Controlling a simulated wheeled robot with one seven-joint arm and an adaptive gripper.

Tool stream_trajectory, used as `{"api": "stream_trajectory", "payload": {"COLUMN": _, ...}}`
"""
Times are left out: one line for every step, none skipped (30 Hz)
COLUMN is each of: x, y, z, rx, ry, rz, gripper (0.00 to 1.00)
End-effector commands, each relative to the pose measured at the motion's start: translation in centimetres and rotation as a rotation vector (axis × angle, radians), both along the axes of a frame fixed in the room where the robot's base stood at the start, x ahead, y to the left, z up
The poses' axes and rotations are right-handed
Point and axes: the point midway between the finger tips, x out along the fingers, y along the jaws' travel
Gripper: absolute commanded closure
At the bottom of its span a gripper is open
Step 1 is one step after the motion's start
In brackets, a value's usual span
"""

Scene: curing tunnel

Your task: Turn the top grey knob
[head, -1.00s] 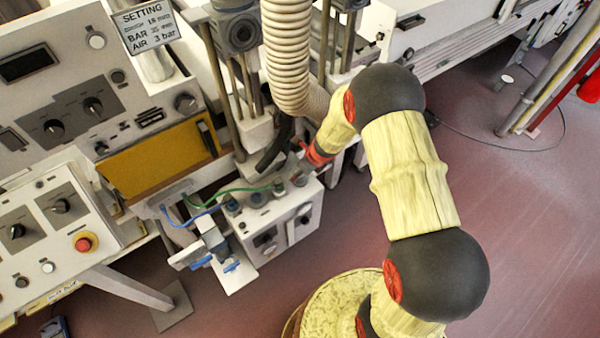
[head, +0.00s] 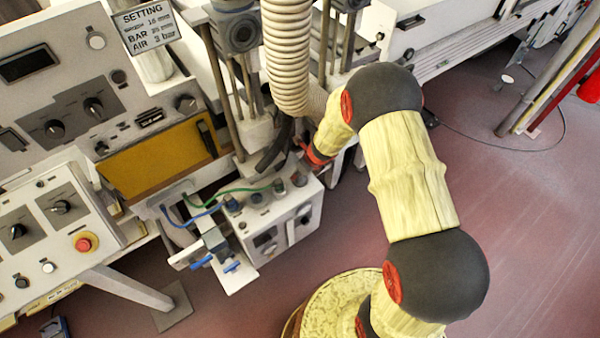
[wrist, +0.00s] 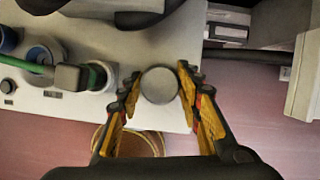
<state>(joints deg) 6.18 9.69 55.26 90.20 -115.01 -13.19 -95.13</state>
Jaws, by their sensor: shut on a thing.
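The grey knob (wrist: 159,85) is round with a plain face. It sits at the edge of the white box's top (wrist: 70,112), at the right end of a row of fittings, in the wrist view. My gripper (wrist: 159,88) has one yellow-padded finger on each side of the knob and is shut on it. The knob's face carries no visible mark, so its angle cannot be told. In the head view the white box (head: 276,225) stands below the ribbed hose, and a small grey round top (head: 299,179) shows at its right end. My fingers are not clear there.
Fittings with a green hose (wrist: 28,66) and a blue hose (head: 203,213) stand left of the knob. A thick ribbed hose (head: 288,60) hangs close to my wrist. Control panels (head: 60,215) fill the left. Open red floor (head: 530,230) lies to the right.

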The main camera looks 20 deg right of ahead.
Motion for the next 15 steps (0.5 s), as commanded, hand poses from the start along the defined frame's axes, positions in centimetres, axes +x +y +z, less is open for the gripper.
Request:
{"api": "stream_trajectory", "payload": {"x": -0.05, "y": 0.07, "z": 0.03, "rx": 0.0, "ry": 0.0, "rz": -0.031, "gripper": 0.9}}
{"api": "stream_trajectory", "payload": {"x": -0.05, "y": 0.04, "z": 0.02, "rx": -0.001, "ry": 0.001, "rz": -0.053, "gripper": 0.9}}
{"api": "stream_trajectory", "payload": {"x": -0.07, "y": 0.09, "z": 0.02, "rx": 0.0, "ry": 0.001, "rz": -0.085, "gripper": 0.9}}
{"api": "stream_trajectory", "payload": {"x": -0.06, "y": 0.08, "z": 0.03, "rx": -0.001, "ry": 0.001, "rz": -0.111, "gripper": 0.9}}
{"api": "stream_trajectory", "payload": {"x": -0.05, "y": 0.12, "z": 0.04, "rx": -0.001, "ry": 0.001, "rz": -0.135, "gripper": 0.9}}
{"api": "stream_trajectory", "payload": {"x": -0.03, "y": 0.11, "z": 0.05, "rx": 0.0, "ry": 0.0, "rz": -0.174, "gripper": 0.9}}
{"api": "stream_trajectory", "payload": {"x": -0.03, "y": 0.1, "z": 0.05, "rx": 0.0, "ry": 0.0, "rz": -0.201, "gripper": 0.9}}
{"api": "stream_trajectory", "payload": {"x": -0.04, "y": 0.1, "z": 0.05, "rx": 0.0, "ry": 0.0, "rz": -0.23, "gripper": 0.9}}
{"api": "stream_trajectory", "payload": {"x": -0.05, "y": 0.14, "z": 0.04, "rx": -0.001, "ry": 0.001, "rz": -0.268, "gripper": 0.9}}
{"api": "stream_trajectory", "payload": {"x": -0.06, "y": 0.15, "z": 0.03, "rx": -0.001, "ry": 0.001, "rz": -0.297, "gripper": 0.9}}
{"api": "stream_trajectory", "payload": {"x": -0.07, "y": 0.13, "z": 0.02, "rx": -0.001, "ry": 0.001, "rz": -0.325, "gripper": 0.9}}
{"api": "stream_trajectory", "payload": {"x": -0.07, "y": 0.11, "z": 0.02, "rx": 0.0, "ry": 0.001, "rz": -0.364, "gripper": 0.9}}
{"api": "stream_trajectory", "payload": {"x": -0.06, "y": 0.13, "z": 0.02, "rx": 0.0, "ry": 0.001, "rz": -0.393, "gripper": 0.9}}
{"api": "stream_trajectory", "payload": {"x": -0.05, "y": 0.15, "z": 0.02, "rx": -0.001, "ry": 0.001, "rz": -0.42, "gripper": 0.9}}
{"api": "stream_trajectory", "payload": {"x": -0.05, "y": 0.14, "z": 0.02, "rx": -0.001, "ry": 0.001, "rz": -0.459, "gripper": 0.9}}
